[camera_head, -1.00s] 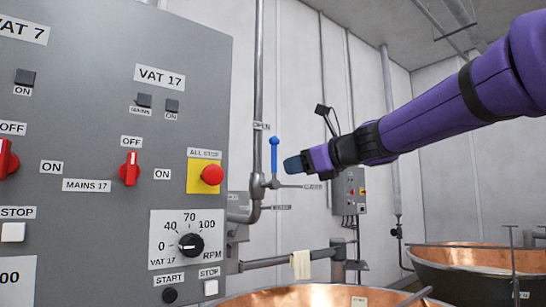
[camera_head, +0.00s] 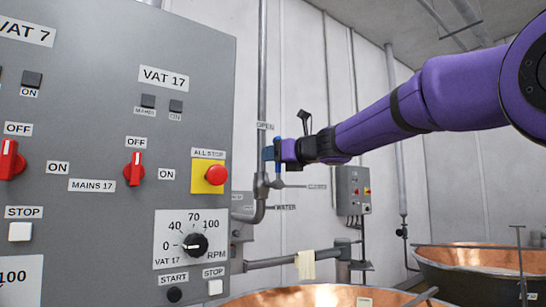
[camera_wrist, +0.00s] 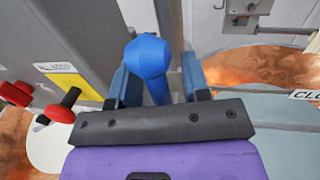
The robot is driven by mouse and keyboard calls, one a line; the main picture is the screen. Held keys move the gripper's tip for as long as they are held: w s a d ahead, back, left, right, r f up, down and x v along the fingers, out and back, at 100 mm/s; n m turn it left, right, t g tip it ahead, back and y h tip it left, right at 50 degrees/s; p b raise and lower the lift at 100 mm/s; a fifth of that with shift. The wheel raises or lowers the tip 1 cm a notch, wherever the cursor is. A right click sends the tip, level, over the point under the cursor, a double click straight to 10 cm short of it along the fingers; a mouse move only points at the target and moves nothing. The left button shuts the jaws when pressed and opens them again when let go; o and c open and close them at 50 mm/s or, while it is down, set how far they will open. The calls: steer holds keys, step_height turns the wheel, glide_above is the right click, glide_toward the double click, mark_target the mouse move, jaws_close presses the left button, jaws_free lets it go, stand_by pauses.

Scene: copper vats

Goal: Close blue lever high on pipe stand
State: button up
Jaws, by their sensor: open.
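The blue lever (camera_wrist: 150,62) stands between the two open fingers of my gripper (camera_wrist: 155,85) in the wrist view, nearer the left finger. I cannot tell whether a finger touches it. In the head view my gripper (camera_head: 272,152) is at the lever's height and covers most of it. The lever's valve (camera_head: 262,185) sits on the grey vertical pipe, below my gripper. An OPEN label (camera_head: 265,126) is above, and a small label (camera_head: 317,187) lies to the right of the valve. In the wrist view a label (camera_wrist: 310,94) reading CLO is cut off at the right edge.
A grey control panel (camera_head: 110,110) with a red stop button (camera_head: 216,175) stands close left of the pipe. A grey box (camera_head: 353,190) hangs on the wall to the right. Copper vats (camera_head: 470,258) stand below. A cloth (camera_head: 305,264) hangs on a horizontal pipe.

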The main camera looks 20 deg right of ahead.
steer(key=shift+w+a, duration=0.25)
steer(key=shift+w, duration=0.1)
jaws_close()
steer(key=w+d+f+m+t+h, duration=0.2)
steer(key=d+f+m, duration=0.5)
steer(key=m, duration=1.3)
steer(key=shift+w+d+f+t+h, duration=0.3)
steer(key=shift+d+f+t, duration=0.15)
steer(key=shift+t, duration=0.25)
